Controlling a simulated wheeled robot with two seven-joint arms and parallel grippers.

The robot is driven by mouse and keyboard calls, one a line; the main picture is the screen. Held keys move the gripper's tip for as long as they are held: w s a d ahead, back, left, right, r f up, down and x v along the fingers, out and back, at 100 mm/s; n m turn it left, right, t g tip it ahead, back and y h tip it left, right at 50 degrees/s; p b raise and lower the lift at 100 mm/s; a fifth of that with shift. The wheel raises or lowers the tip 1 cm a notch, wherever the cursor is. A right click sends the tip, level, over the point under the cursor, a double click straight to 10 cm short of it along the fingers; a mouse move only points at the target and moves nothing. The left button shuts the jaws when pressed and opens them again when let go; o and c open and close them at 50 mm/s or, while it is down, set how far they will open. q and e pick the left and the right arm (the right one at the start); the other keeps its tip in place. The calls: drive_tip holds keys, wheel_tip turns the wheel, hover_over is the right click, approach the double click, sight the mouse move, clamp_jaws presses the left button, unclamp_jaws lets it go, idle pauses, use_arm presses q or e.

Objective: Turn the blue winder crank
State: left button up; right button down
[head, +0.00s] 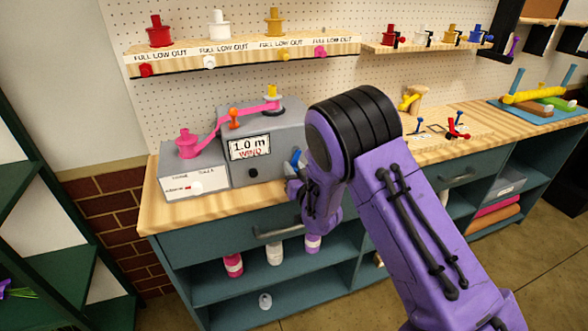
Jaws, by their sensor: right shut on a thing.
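The grey winder box (226,163) stands on the wooden counter at the left, with a display reading "1.0 m WIND". A small part of the blue crank (296,158) shows on its right side. My right gripper (297,177) is at the crank, shut on it; the wrist and arm hide most of the crank and the fingertips. A pink ribbon (212,130) runs from a pink spool (186,145) past an orange post (234,118) to a spool (271,96) with a yellow top on the box. My left gripper is not in view.
A shelf (240,51) with red, white and yellow spools is above the winder. Small tools (457,128) and a yellow-topped wooden stand (411,98) are on the counter at right. An open cabinet with several rolls (233,264) is below. The counter's front edge is close under my arm.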

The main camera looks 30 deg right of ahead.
sight(282, 146)
drive_tip(key=shift+w+a+r, duration=0.1)
drive_tip(key=shift+a+r, duration=0.1)
idle(0.5)
drive_tip(key=m, duration=0.2)
drive_tip(key=a+r+m, duration=0.1)
drive_tip(key=m, duration=0.1)
drive_tip(key=shift+w+p, duration=0.15)
drive_tip(key=shift+p, duration=0.2)
drive_tip(key=m, duration=0.1)
drive_tip(key=r+m, duration=0.1)
drive_tip(key=m, duration=0.1)
drive_tip(key=a+m, duration=0.1)
drive_tip(key=m, duration=0.1)
drive_tip(key=shift+w+r, duration=0.15)
drive_tip(key=shift+r, duration=0.25)
drive_tip(key=m, duration=0.1)
drive_tip(key=r+m, duration=0.1)
drive_tip(key=m, duration=0.2)
drive_tip(key=shift+a+r+m, duration=0.1)
drive_tip(key=shift+r+m, duration=0.2)
drive_tip(key=shift+r, duration=0.1)
drive_tip(key=shift+d+r+m, duration=0.1)
drive_tip(key=shift+r+m, duration=0.3)
drive_tip(key=shift+m, duration=0.65)
drive_tip(key=shift+d+r+m, duration=0.1)
drive_tip(key=shift+r+m, duration=0.25)
drive_tip(key=shift+m, duration=0.7)
